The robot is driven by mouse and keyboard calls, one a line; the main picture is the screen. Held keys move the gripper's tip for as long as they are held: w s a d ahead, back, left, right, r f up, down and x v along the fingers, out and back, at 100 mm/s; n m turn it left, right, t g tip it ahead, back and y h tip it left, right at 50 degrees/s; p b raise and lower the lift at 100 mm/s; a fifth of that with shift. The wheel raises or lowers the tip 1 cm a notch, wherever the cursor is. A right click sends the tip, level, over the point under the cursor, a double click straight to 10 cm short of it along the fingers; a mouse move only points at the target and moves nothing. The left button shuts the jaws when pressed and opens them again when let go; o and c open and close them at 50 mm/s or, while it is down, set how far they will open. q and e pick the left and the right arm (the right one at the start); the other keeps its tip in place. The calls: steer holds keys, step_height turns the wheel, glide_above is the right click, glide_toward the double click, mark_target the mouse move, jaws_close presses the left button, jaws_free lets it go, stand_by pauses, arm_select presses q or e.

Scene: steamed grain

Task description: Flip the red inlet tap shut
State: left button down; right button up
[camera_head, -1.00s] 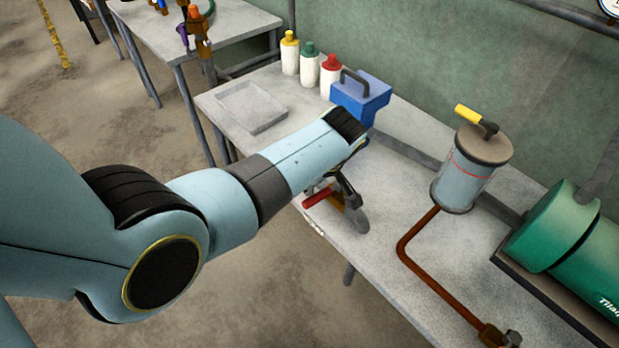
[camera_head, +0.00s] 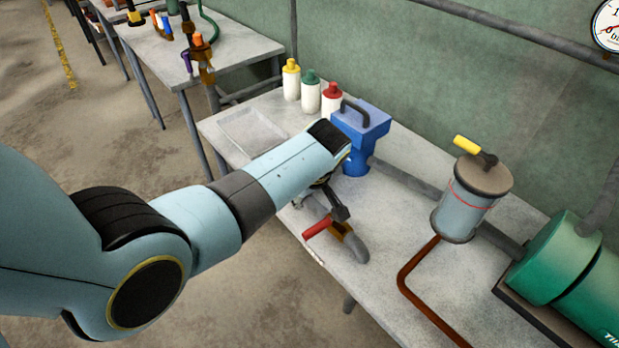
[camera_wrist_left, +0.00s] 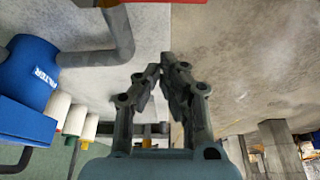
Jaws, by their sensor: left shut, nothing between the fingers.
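The red inlet tap handle (camera_head: 317,227) sits on a grey pipe (camera_head: 355,247) at the front edge of the table in the head view. It points left and out toward the edge. A strip of red also shows at the top edge of the left wrist view (camera_wrist_left: 165,1), beside the grey pipe bend (camera_wrist_left: 122,35). My left gripper (camera_head: 338,207) is just behind and above the tap, partly hidden by my own wrist. In the left wrist view its fingers (camera_wrist_left: 161,75) are together and empty, apart from the red part. My right gripper is not in view.
A blue filter (camera_head: 360,130) stands behind my wrist; it also shows in the left wrist view (camera_wrist_left: 32,75). Three white bottles with yellow, green and red caps (camera_head: 311,95) and a shallow tray (camera_head: 253,135) are further back. A grey cylinder (camera_head: 468,205) and green tank (camera_head: 560,255) stand right.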

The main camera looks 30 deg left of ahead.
arm_select(q)
steer(key=v, duration=0.8)
steer(key=shift+s+d+r, duration=0.15)
steer(key=shift+d+r, duration=0.1)
steer(key=shift+r, duration=0.05)
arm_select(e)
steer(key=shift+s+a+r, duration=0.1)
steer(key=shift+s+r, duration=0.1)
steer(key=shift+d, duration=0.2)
arm_select(q)
steer(key=shift+f, duration=0.1)
